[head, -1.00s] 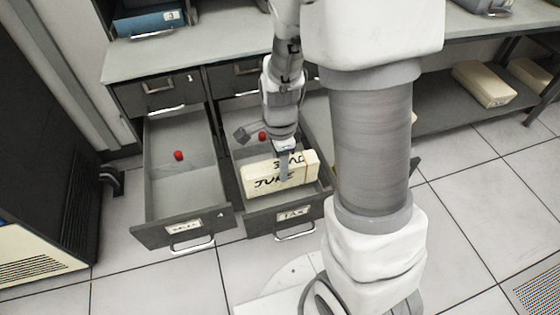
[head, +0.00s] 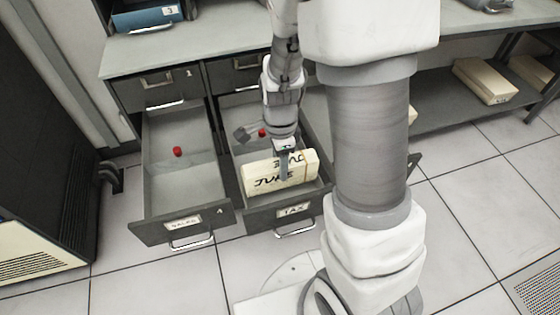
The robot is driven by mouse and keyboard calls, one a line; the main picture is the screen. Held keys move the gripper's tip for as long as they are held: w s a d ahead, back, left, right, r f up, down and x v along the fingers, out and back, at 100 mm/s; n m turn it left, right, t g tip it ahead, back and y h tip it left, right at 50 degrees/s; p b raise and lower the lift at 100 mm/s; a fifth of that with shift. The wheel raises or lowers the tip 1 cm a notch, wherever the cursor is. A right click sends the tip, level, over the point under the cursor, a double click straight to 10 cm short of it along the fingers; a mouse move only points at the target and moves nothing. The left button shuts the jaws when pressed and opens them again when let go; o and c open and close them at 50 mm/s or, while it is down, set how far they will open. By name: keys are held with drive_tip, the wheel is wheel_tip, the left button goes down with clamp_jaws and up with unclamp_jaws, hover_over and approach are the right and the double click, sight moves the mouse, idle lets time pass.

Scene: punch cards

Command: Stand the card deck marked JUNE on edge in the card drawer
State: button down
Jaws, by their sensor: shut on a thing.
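The cream card deck marked JUNE (head: 262,181) stands on its long edge in or just over the front part of the right open drawer, labelled TAX (head: 292,211). Its marked face is toward me, and a band runs round its right end. My gripper (head: 285,170) points down and is shut on the deck near its middle. The left open drawer (head: 180,190) has a label that seems to read SALES and holds a small red object (head: 177,151).
A grey block (head: 243,133) and a red object (head: 262,132) lie behind the deck in the right drawer. My own arm hides that drawer's right side. A blue box (head: 147,17) sits on the cabinet top. Pale boxes (head: 485,80) lie on the right shelf.

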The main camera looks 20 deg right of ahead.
drive_tip(key=shift+f+b, duration=1.2)
drive_tip(key=shift+f, duration=0.75)
drive_tip(key=shift+c, duration=1)
unclamp_jaws()
drive_tip(key=shift+r, duration=0.1)
wheel_tip(320, 180, up, 17)
drive_tip(key=p, duration=0.6)
drive_tip(key=shift+p, duration=0.3)
drive_tip(key=shift+r, duration=0.1)
